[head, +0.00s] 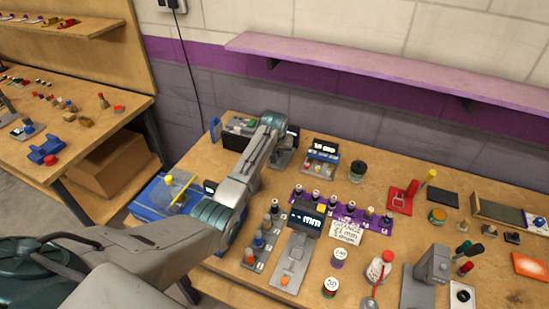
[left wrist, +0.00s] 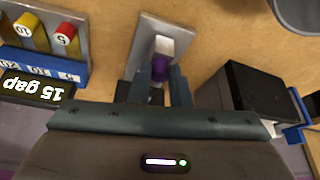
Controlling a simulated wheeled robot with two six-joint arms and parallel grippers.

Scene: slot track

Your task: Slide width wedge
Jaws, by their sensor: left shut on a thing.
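My left gripper (head: 286,143) is at the back of the bench, left of the gap display. In the left wrist view its fingers (left wrist: 158,88) are closed around a small purple knob, seemingly the width wedge (left wrist: 160,68). A white block (left wrist: 164,45) shows just beyond the knob. Both are over a grey metal plate (left wrist: 147,40), which in the head view is mostly hidden by my arm. The gap display (left wrist: 35,87) reads 15 gap. Whether the wedge touches the white block I cannot tell. My right gripper is not in view.
A dark box (left wrist: 255,92) is close on the other side.

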